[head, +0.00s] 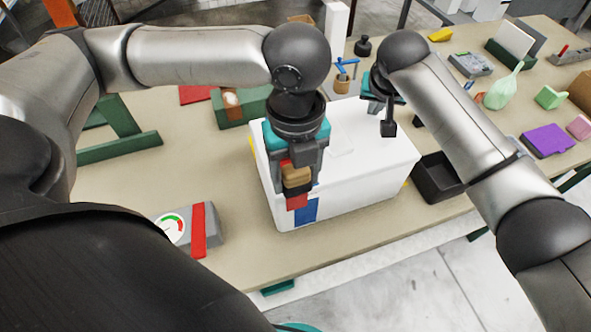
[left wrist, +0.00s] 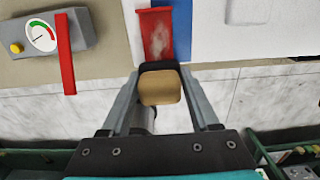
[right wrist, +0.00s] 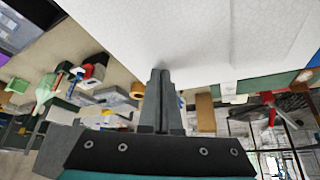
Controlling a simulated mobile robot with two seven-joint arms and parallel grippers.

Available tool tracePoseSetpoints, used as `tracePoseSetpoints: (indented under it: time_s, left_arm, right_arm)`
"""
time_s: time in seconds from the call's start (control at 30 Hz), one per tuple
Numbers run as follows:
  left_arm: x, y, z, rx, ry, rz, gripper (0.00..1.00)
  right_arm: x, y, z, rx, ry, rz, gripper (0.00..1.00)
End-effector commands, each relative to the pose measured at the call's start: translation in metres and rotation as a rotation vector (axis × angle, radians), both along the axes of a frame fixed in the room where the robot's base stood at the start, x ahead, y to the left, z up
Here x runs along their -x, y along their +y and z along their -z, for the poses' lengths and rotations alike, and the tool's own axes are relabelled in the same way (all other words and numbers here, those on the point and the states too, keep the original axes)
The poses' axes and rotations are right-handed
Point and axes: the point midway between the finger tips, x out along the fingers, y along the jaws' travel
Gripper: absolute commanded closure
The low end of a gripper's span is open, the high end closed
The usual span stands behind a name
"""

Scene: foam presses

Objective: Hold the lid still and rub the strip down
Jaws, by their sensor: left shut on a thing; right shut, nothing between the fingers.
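A white foam box with a lid (head: 345,130) sits on the bench; the lid seam is hard to make out. My left gripper (head: 297,172) is shut on a tan block (head: 297,177) with a dark edge, at the box's near face. The block also shows between the fingers in the left wrist view (left wrist: 160,88). A red strip (left wrist: 157,35) with pale smudges lies by the block's far end, beside a blue patch (head: 307,210). I cannot tell whether block and strip touch. My right gripper (head: 388,128) is shut and empty, its tips (right wrist: 160,75) at the white surface, apparently touching.
A gauge box (head: 183,230) with a red bar stands at the near left. A black open tray (head: 438,178) is right of the box. A green holder (head: 238,107) stands behind left. Bottles, a purple mat (head: 547,140) and tools crowd the back right. The bench's front edge is close.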

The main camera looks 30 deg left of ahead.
Motion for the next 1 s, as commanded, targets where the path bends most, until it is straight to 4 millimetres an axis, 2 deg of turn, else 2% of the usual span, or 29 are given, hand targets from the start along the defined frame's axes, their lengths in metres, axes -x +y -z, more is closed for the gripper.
tracePoseSetpoints:
  time_s: [0.03, 0.73, 1.0]
  left_arm:
    - [0.000, 0.000, 0.002, 0.001, 0.001, 0.000, 0.83]
    - [0.000, 0.000, 0.020, 0.000, 0.000, 0.001, 0.83]
    - [-0.004, 0.005, 0.019, -0.001, -0.001, -0.002, 0.83]
  right_arm:
    - [0.003, -0.004, 0.009, 0.012, 0.017, 0.005, 1.00]
    - [0.003, -0.004, 0.009, 0.012, 0.017, 0.005, 1.00]
    - [0.003, -0.004, 0.009, 0.012, 0.017, 0.005, 1.00]
